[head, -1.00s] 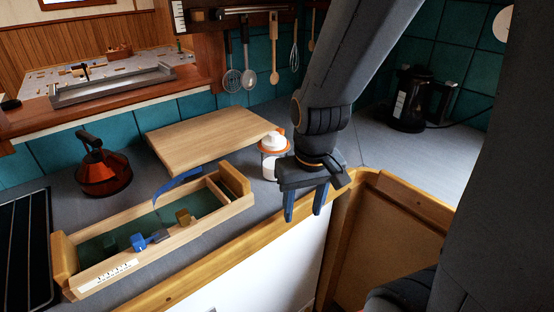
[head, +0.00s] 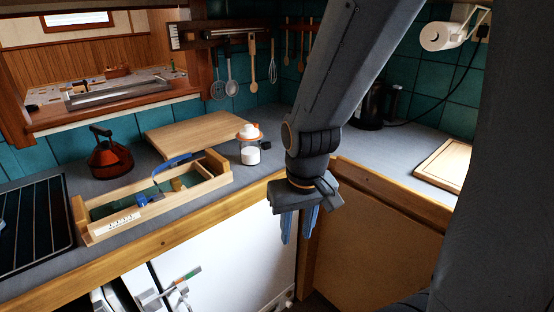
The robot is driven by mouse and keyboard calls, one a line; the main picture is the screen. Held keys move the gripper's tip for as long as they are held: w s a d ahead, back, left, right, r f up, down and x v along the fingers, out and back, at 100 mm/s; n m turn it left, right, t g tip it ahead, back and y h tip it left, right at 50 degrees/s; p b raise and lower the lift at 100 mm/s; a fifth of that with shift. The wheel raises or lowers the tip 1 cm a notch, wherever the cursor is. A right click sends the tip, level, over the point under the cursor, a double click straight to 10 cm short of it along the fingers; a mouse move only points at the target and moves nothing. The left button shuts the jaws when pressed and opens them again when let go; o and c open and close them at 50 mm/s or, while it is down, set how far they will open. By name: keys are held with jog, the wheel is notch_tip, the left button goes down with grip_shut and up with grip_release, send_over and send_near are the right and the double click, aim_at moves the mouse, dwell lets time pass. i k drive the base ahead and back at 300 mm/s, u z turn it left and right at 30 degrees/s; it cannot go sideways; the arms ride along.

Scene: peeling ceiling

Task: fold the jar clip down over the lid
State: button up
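A small jar (head: 250,155) with a white body and an orange band stands on the grey counter near its front edge. Its white lid (head: 248,131) is on top. The clip is too small to make out at this distance. My gripper (head: 299,226) hangs fingers down, to the right of the jar and lower in the picture, in front of the counter's wooden edge. Its two blue fingers are apart with nothing between them.
A wooden board (head: 200,133) lies left of the jar. A wooden tray (head: 105,232) with a blue-handled tool is at front left, with a red kettle (head: 108,158) behind it. A cutting board (head: 443,168) lies at right. The counter behind my arm looks partly clear.

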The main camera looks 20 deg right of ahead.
aim_at(265, 144)
jog(key=z, duration=0.25)
jog(key=k, duration=0.2)
jog(key=u, duration=0.65)
jog(key=i, duration=0.55)
jog(key=z, duration=1.6)
jog(key=k, duration=0.55)
jog(key=u, duration=0.8)
jog(key=i, duration=0.5)
jog(key=z, duration=0.05)
